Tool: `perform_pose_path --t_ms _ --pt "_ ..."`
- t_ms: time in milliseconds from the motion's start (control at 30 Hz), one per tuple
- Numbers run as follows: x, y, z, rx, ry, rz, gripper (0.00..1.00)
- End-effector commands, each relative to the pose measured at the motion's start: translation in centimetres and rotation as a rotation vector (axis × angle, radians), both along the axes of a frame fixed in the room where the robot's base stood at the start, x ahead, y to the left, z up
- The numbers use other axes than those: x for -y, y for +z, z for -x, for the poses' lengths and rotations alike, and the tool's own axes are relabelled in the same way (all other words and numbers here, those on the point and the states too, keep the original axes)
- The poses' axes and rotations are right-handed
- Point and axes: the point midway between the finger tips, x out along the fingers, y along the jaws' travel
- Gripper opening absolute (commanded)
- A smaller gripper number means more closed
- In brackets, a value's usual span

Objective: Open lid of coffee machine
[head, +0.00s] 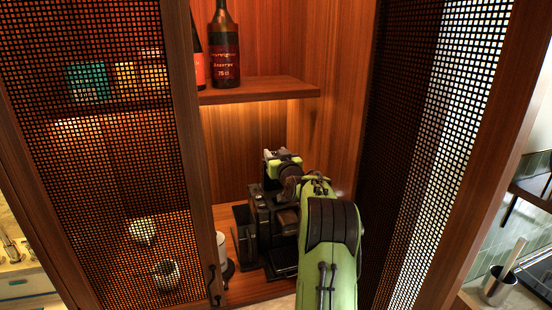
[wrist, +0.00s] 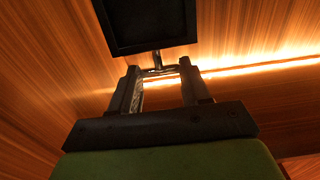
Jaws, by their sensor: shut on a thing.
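The black coffee machine (head: 262,218) stands on the cabinet's wooden floor in the head view, partly covered by my green and black arm. In the wrist view its lid (wrist: 148,22) shows as a dark framed panel at the top, with a thin metal handle (wrist: 157,60) at its near edge. My gripper (wrist: 160,71) has its two fingers at this handle and is shut on it. The fingers stand apart, one on each side. In the head view the fingertips and lid are hard to make out, so the lid's exact angle cannot be told.
Mesh doors stand at left (head: 120,150) and right (head: 430,150) of the opening. A wooden shelf (head: 265,91) with a dark bottle (head: 224,50) is above the machine. A white cup (head: 220,250) is left of it. A lit strip (wrist: 250,70) crosses the wood behind.

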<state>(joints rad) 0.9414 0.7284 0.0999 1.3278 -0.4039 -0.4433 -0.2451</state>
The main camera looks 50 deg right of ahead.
Motion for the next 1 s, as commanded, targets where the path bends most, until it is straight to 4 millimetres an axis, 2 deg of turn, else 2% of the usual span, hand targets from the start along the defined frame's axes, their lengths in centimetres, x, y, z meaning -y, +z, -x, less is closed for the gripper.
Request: perform_pose_path --t_ms 267,767,800,967,1000 --pt "-0.31 -1.05 0.49 0.080 0.000 0.046 0.00" --pt "-0.50 -0.52 0.87 0.127 0.000 0.071 0.00" --pt "-0.49 -0.52 0.86 0.127 0.000 0.071 0.48" --pt "-0.49 -0.51 0.86 0.127 0.000 0.071 0.72" --pt "-0.49 -0.52 0.86 0.127 0.000 0.071 0.72"
